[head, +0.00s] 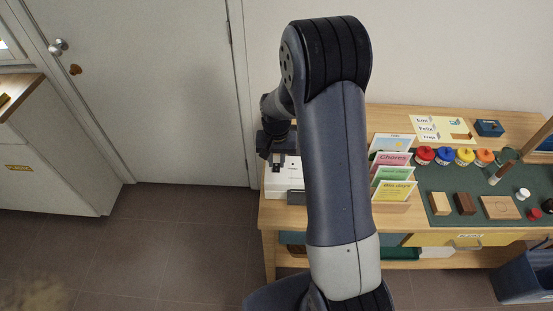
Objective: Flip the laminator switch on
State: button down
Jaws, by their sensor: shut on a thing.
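The white laminator (284,180) stands at the left end of the wooden table, partly hidden behind my arm. My gripper (277,162) is at the laminator's top back edge, pointing down. Its jaws are small in this view and are shut on what seems to be the laminator switch. The switch itself is hidden by the jaws, so I cannot tell its position. A dark grey part (295,197) shows at the laminator's front right.
Coloured cards (392,170) stand right of my arm. Beyond are paint pots (445,155), wooden blocks (465,204) and a green mat (440,182). A closed door (140,80) is at the left. A blue bin (525,282) stands at the right. The floor at the left is clear.

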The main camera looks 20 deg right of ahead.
jog(key=shift+f+b, duration=0.1)
jog(key=shift+b, duration=0.25)
jog(key=shift+s+a+f+t+b, duration=0.15)
jog(key=shift+t+b, duration=0.45)
jog(key=shift+b, duration=0.55)
jog(key=shift+s+t+h+b, duration=0.2)
jog(key=shift+t+h+b, duration=0.3)
jog(key=shift+b, duration=0.75)
jog(key=shift+r+t, duration=0.3)
jog(key=c, duration=1.3)
grip_release()
